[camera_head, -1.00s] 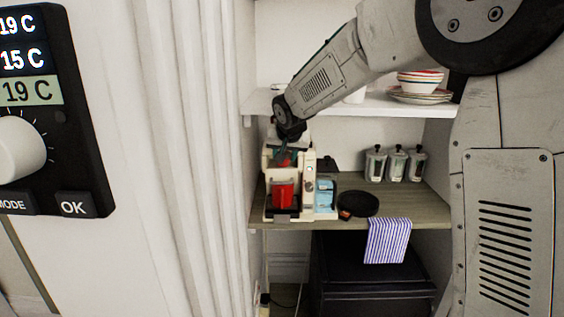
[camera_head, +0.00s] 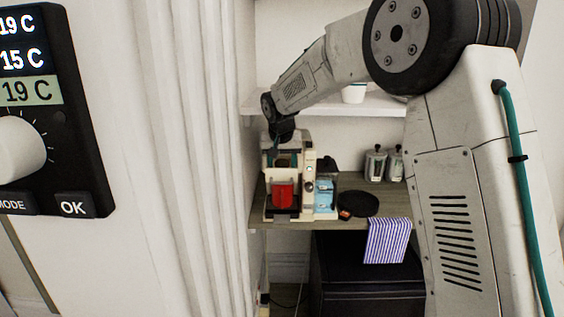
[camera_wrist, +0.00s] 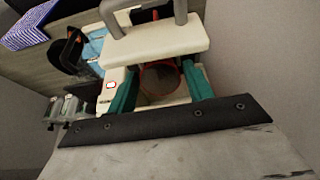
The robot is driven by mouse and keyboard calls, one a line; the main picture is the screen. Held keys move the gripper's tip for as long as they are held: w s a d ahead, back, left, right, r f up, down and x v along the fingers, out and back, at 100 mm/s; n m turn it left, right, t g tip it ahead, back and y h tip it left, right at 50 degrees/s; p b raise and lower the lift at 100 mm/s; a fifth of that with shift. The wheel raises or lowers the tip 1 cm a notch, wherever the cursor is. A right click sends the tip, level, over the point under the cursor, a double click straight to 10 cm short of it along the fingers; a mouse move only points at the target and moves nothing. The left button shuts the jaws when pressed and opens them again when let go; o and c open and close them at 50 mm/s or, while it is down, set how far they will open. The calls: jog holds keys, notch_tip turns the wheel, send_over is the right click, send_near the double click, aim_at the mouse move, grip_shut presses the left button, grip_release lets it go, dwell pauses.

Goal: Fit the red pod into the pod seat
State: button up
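The wrist view shows a round thing with a red rim and dark brown inside (camera_wrist: 160,78), which looks like the red pod from above. It lies close to the white body of the machine. My gripper (camera_wrist: 160,70) has its two teal fingers on either side of the rim and appears shut on it. The pod seat is largely hidden under it, so I cannot tell how deep it sits. In the head view my gripper (camera_head: 280,152) is at the top of the white machine (camera_head: 308,185), and the pod does not show clearly.
The machine has a red container (camera_head: 284,195) at its front. To its right are a light blue box (camera_head: 324,193), a black round pan (camera_head: 358,204) and clear jars (camera_head: 376,165). A striped cloth (camera_head: 388,240) hangs over the shelf edge. A white wall stands close on the left.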

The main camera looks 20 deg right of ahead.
jog(key=shift+o, duration=0.2)
jog(key=shift+r, duration=0.1)
jog(key=shift+r, duration=0.45)
jog(key=v, duration=1.1)
jog(key=shift+s+r, duration=0.15)
jog(key=shift+s, duration=0.05)
jog(key=s+d+r, duration=0.2)
jog(key=s+d, duration=0.1)
jog(key=s, duration=1)
jog(key=s+f+n+g, duration=0.1)
jog(key=s+f, duration=0.2)
jog(key=s, duration=0.7)
jog(key=s+d+f+n+g+y, duration=0.1)
jog(key=s+f, duration=0.3)
jog(key=s, duration=0.7)
jog(key=s+f+n+g, duration=0.1)
jog(key=s+f, duration=0.3)
jog(key=s, duration=0.6)
jog(key=shift+s+d+y, duration=0.2)
jog(key=shift+d+y, duration=0.1)
jog(key=shift+d, duration=0.05)
jog(key=shift+f, duration=0.1)
jog(key=shift+c, duration=0.3)
